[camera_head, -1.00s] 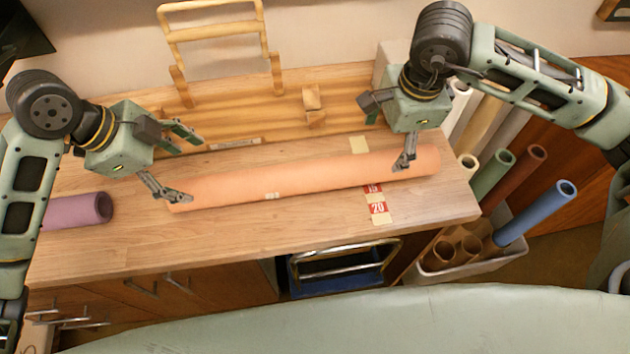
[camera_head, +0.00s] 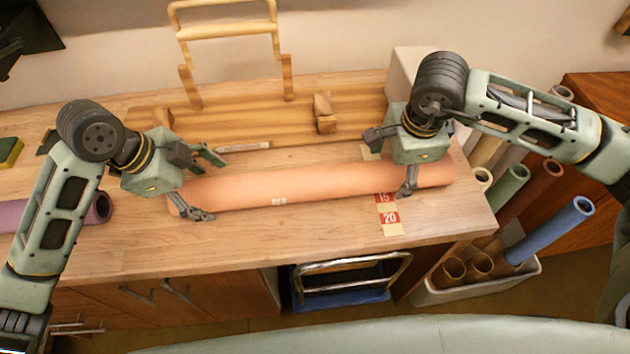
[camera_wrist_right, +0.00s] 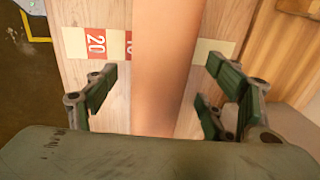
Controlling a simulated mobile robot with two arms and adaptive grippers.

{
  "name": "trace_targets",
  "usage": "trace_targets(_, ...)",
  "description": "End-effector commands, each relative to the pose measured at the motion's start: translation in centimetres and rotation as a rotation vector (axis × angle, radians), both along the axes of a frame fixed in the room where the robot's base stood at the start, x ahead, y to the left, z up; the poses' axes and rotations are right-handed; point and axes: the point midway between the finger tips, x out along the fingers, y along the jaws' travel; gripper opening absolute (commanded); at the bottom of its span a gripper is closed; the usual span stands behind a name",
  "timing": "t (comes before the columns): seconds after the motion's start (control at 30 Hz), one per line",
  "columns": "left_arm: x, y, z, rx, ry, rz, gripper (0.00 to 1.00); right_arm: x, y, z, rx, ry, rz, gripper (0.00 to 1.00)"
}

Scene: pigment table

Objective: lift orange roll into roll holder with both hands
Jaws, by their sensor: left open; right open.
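The orange roll (camera_head: 310,188) lies lengthwise on the wooden table, with a small pale label on its front side. My left gripper (camera_head: 208,186) is open at the roll's left end, one finger on the near side and one on the far side. My right gripper (camera_head: 392,170) is open over the roll near its right end. In the right wrist view the roll (camera_wrist_right: 166,65) runs between the open fingers (camera_wrist_right: 165,95), with gaps on both sides. The wooden roll holder (camera_head: 270,112) stands behind the roll at the back of the table.
A purple roll (camera_head: 100,207) lies at the left, partly behind my left arm. Red number tags (camera_head: 389,217) mark the table near the right end. A bin (camera_head: 470,287) with several rolls stands right of the table. A metal-framed cart (camera_head: 350,278) is below the front edge.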

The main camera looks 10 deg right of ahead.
Motion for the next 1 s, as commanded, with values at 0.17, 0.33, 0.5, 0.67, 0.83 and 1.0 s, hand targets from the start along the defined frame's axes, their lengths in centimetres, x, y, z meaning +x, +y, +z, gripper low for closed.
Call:
trace_targets(0.17,0.3,-0.9,-2.1,-0.002,0.001,0.000,0.76,0.3,0.0,-2.3,0.000,0.002,0.000,0.76)
trace_targets(0.33,0.4,-1.3,-3.0,0.000,0.000,0.000,0.76,0.5,0.0,-3.2,0.000,0.000,0.000,0.76)
trace_targets(0.5,0.5,-1.3,-3.1,0.000,0.000,0.000,0.76,0.5,0.0,-3.3,0.000,0.000,0.000,0.76)
trace_targets(0.67,0.5,-1.3,-3.1,0.000,-0.001,0.000,0.72,0.5,0.0,-3.3,0.000,0.000,0.000,0.72)
trace_targets(0.83,0.5,-1.3,-3.1,0.000,-0.001,0.000,0.57,0.5,0.0,-3.3,0.000,0.000,0.000,0.57)
trace_targets(1.0,0.5,-1.3,-3.1,0.000,-0.001,0.000,0.42,0.5,0.0,-3.3,0.000,-0.001,0.000,0.42)
